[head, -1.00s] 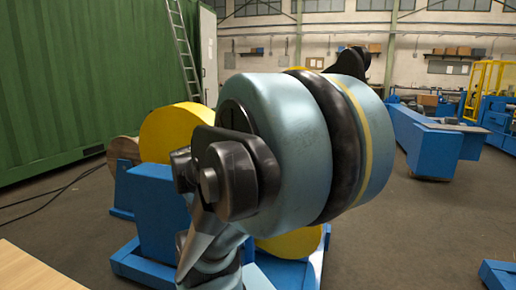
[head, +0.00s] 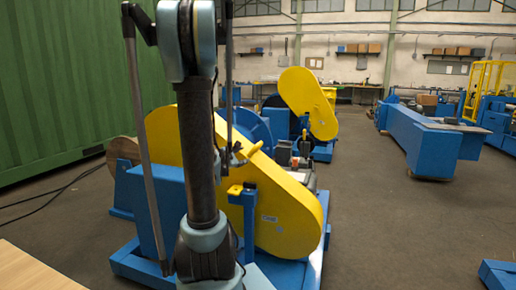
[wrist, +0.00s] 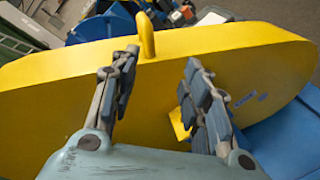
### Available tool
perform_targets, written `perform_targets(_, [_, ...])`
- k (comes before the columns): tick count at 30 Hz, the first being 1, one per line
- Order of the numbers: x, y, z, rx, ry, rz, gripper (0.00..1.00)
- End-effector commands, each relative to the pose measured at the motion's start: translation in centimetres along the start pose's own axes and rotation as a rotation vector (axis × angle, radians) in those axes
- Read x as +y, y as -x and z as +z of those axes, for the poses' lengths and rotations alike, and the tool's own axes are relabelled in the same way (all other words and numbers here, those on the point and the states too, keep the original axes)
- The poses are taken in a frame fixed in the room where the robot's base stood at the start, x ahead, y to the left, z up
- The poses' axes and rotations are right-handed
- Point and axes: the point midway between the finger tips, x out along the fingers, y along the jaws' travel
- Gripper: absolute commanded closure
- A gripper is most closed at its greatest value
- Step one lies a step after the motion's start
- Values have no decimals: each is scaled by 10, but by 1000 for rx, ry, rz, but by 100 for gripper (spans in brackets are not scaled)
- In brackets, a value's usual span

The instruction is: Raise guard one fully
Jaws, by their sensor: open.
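A big yellow guard (head: 285,208) with a rounded end lies low over a blue machine in the head view. It fills much of the wrist view (wrist: 235,58). A yellow handle (head: 250,150) sticks up from its top edge. It shows as an upright loop in the wrist view (wrist: 147,36). My gripper (wrist: 160,62) is open and empty above the guard, its fingers apart. The handle stands just beyond the fingertips, nearer the left finger. In the head view my gripper (head: 237,156) is partly hidden by my arm. No label tells which guard is number one.
A second yellow guard (head: 307,103) stands steeply tilted on a blue machine farther back. A blue bench (head: 430,140) is at right, a green container (head: 60,80) at left. A yellow tab (wrist: 180,124) shows behind the right finger. Open floor lies to the right.

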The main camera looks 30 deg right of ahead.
Motion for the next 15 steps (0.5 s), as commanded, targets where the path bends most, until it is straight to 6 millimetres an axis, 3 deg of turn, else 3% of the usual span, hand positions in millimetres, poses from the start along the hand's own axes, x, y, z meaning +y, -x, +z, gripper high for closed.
perform_targets(6, [7, -42, 6, -76, 318, 111, 57])
perform_targets(15, [2, -76, 2, -143, 663, 196, 57])
